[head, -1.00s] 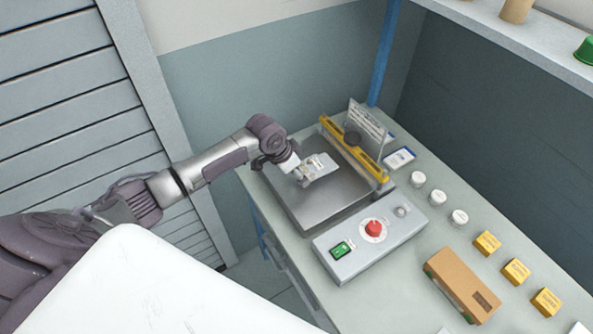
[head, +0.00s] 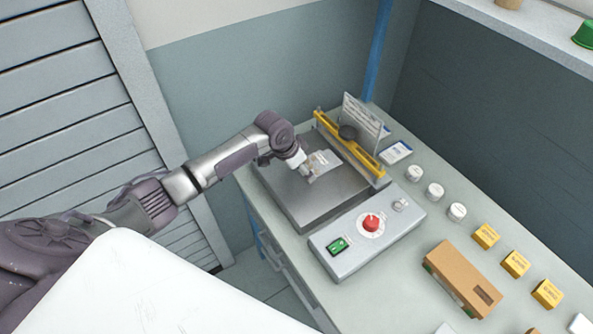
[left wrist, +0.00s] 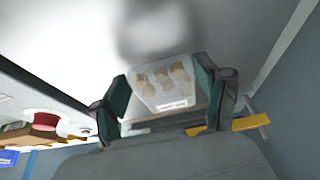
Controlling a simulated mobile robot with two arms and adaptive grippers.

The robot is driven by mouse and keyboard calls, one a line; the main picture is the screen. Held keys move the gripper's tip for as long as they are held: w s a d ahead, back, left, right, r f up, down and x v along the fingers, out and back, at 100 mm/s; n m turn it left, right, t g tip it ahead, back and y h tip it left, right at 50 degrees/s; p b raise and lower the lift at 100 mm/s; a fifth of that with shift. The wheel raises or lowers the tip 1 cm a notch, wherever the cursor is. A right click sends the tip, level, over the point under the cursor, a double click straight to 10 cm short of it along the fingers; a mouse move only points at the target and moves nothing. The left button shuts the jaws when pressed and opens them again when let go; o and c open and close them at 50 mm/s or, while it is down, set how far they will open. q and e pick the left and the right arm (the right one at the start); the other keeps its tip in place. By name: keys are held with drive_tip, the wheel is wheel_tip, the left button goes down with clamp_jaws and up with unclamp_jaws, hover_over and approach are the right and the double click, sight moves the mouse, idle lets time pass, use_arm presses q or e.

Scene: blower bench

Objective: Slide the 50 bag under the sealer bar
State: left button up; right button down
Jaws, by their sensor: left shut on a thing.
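My left gripper (head: 306,170) is shut on a small clear bag (head: 324,159). In the left wrist view the bag (left wrist: 165,85) shows several tan round pieces and a white label, between the dark green fingers. Its number cannot be read. The gripper and bag are over the grey sealer plate (head: 312,202). The bag is in front of the bar, on the near side. I cannot tell whether it touches the plate. My right gripper is not in view.
A control box (head: 365,243) with a red knob and a green switch stands in front of the plate. A clear panel (head: 365,116) stands behind the bar. White jars (head: 435,191), yellow boxes (head: 515,263) and a cardboard box (head: 462,279) stand to the right.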

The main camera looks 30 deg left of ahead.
sight(316, 162)
use_arm(q)
drive_tip(key=shift+w+d+b, duration=0.35)
drive_tip(key=shift+w+d, duration=0.1)
drive_tip(key=shift+w, duration=0.25)
drive_tip(key=shift+w+d+b, duration=0.4)
drive_tip(key=shift+w, duration=0.35)
drive_tip(key=shift+w+d+b, duration=0.35)
drive_tip(key=shift+w+d, duration=0.1)
drive_tip(key=shift+w, duration=0.25)
drive_tip(key=shift+f, duration=0.25)
drive_tip(key=o, duration=1.2)
